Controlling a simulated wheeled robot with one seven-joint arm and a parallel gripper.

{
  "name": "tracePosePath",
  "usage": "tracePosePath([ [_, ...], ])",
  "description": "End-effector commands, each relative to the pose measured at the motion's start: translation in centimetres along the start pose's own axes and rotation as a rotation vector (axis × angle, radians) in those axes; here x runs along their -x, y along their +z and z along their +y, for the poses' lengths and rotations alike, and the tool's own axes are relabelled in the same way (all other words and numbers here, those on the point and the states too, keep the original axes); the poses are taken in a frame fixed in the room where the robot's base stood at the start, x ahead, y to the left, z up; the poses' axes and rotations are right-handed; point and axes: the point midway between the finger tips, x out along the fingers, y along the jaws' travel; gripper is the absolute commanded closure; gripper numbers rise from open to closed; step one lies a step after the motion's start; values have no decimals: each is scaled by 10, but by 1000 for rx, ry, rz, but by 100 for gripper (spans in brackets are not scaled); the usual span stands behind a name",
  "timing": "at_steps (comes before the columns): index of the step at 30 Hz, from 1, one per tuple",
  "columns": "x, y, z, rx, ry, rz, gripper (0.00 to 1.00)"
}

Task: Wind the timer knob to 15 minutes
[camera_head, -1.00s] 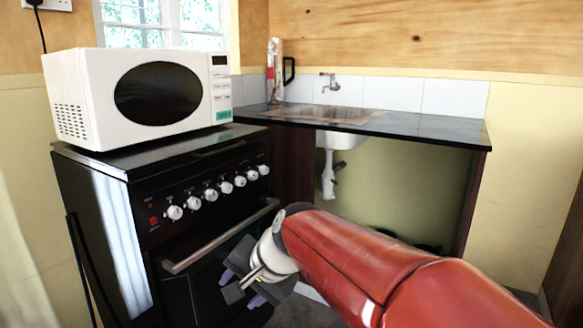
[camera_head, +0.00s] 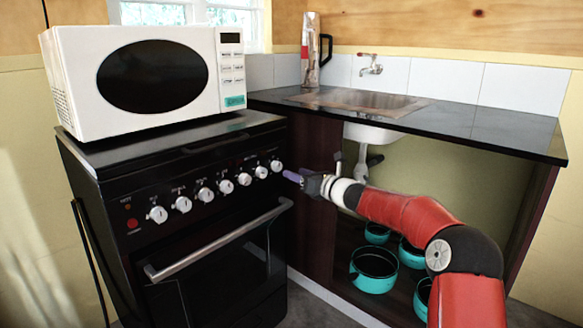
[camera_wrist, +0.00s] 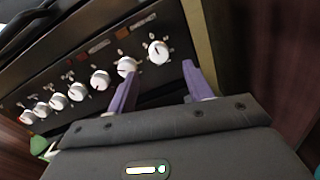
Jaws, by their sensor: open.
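A row of several white knobs runs along the black stove's front panel. Their labels are too small to read, so I cannot tell for certain which one is the timer knob. The end knob nearest my gripper (camera_head: 276,166) is the rightmost in the head view; in the wrist view, the nearest knob (camera_wrist: 158,52) has a dark pointer mark. My gripper (camera_head: 291,176) is just right of and slightly below that end knob. In the wrist view its purple fingers (camera_wrist: 161,69) are open and empty, with the end knob beyond the gap between them, apart from both.
A white microwave (camera_head: 140,80) stands on the stove (camera_head: 110,185). The oven handle (camera_head: 220,240) juts out below the knobs. A dark counter (camera_head: 470,120) with a sink is at right; teal pots (camera_head: 373,285) sit beneath it. Open space lies before the stove.

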Motion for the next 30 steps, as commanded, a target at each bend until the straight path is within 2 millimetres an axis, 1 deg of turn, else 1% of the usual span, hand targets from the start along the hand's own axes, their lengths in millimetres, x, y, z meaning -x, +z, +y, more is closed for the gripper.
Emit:
tracePosePath([
  [1,-9,1,2,0,3,1,49],
  [6,-38,1,2,3,3,2,49],
  [10,-54,1,2,4,2,3,49],
  [15,-63,0,1,5,0,3,49],
  [22,-63,-1,1,5,0,3,49],
  [23,-63,-1,1,5,0,3,50],
  [30,-63,-1,1,6,0,3,82],
])
